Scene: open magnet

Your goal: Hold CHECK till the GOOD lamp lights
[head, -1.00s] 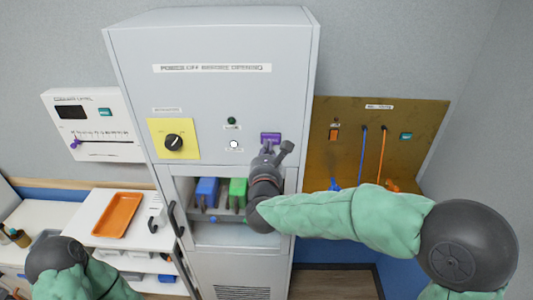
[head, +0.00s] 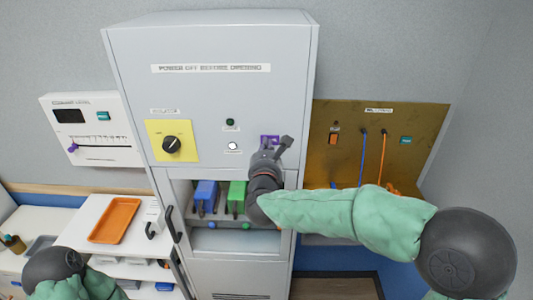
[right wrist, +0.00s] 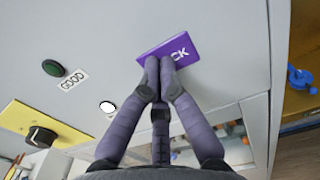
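The purple CHECK button (head: 270,140) is on the front of the grey cabinet, right of the lamps. It also shows in the right wrist view (right wrist: 170,46), its lettering partly covered by my fingers. My right gripper (right wrist: 160,62) has its fingers together and empty, with the tips over the button's lower edge. I cannot tell whether they press it. In the head view the right gripper (head: 268,160) is just below the button. The GOOD lamp (right wrist: 54,68) is dark green and looks unlit; it also shows in the head view (head: 230,122). My left gripper is out of view.
A white round lamp (head: 233,146) sits below the GOOD lamp. A black knob (head: 172,144) on a yellow plate is to the left. Below is an open bay with a blue module (head: 205,195) and a green module (head: 237,194). A brown panel (head: 400,150) stands at right.

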